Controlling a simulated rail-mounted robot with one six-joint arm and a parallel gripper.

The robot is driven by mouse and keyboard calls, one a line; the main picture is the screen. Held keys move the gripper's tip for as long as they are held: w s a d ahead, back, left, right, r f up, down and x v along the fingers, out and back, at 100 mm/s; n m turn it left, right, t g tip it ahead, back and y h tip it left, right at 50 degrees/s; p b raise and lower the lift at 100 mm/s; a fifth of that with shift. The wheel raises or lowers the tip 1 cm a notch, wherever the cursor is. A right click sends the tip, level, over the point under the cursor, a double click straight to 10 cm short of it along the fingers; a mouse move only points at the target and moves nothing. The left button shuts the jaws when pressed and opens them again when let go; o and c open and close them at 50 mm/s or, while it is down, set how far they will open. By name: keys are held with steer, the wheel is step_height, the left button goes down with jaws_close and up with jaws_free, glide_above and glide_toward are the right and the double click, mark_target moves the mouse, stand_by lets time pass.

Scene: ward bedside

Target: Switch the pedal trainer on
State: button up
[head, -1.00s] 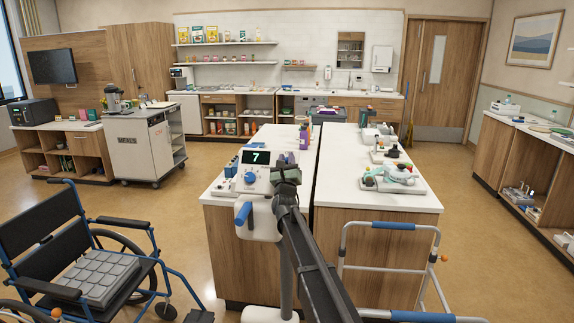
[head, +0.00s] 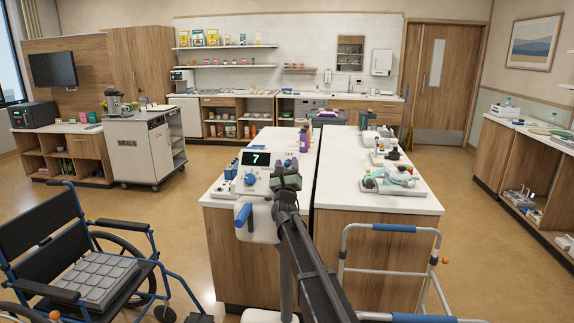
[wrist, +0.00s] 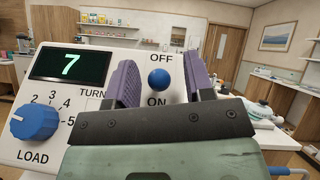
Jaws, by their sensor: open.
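The pedal trainer's white console (head: 262,186) stands at the near left end of the counter. Its dark display (wrist: 70,65) reads a green 7. A switch with a round blue knob (wrist: 159,79) shows in the wrist view, between the label OFF above and ON below. My gripper (wrist: 162,74) is open, its two purple fingers on the left and right of the knob, with a gap on each side. I cannot tell whether the knob is fully between them in depth. In the head view my gripper (head: 287,172) is at the console's right side and hides the switch.
A blue LOAD dial (wrist: 36,121) is on the console's lower left. A walker (head: 390,270) stands at the near right, a wheelchair (head: 80,250) at the left. Several items, including a tray (head: 394,187), are on the right counter. Floor between wheelchair and counter is clear.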

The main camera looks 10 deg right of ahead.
steer(key=b+v, duration=0.4)
steer(key=v, duration=0.5)
steer(key=s+a+f+n+g+y+p, duration=0.3)
steer(key=s+f+n+g+y, duration=0.65)
steer(key=n, duration=1.05)
steer(key=s+d+f+n+g+h+p, duration=0.1)
steer(key=s+f+n+g, duration=0.2)
steer(key=s, duration=0.7)
steer(key=s+d+f+n+g+h+p, duration=0.1)
steer(key=s+d+f+n+g, duration=0.1)
steer(key=s+f+n+g, duration=0.2)
steer(key=s+d+f+n+g+h+p, duration=0.1)
steer(key=s+n+g, duration=0.6)
steer(key=s, duration=0.8)
step_height(320, 180, down, 2)
steer(key=shift+s+d+f+n+g+h+p, duration=0.15)
steer(key=shift+s+d+n+g+h+p, duration=0.25)
steer(key=shift+d, duration=0.35)
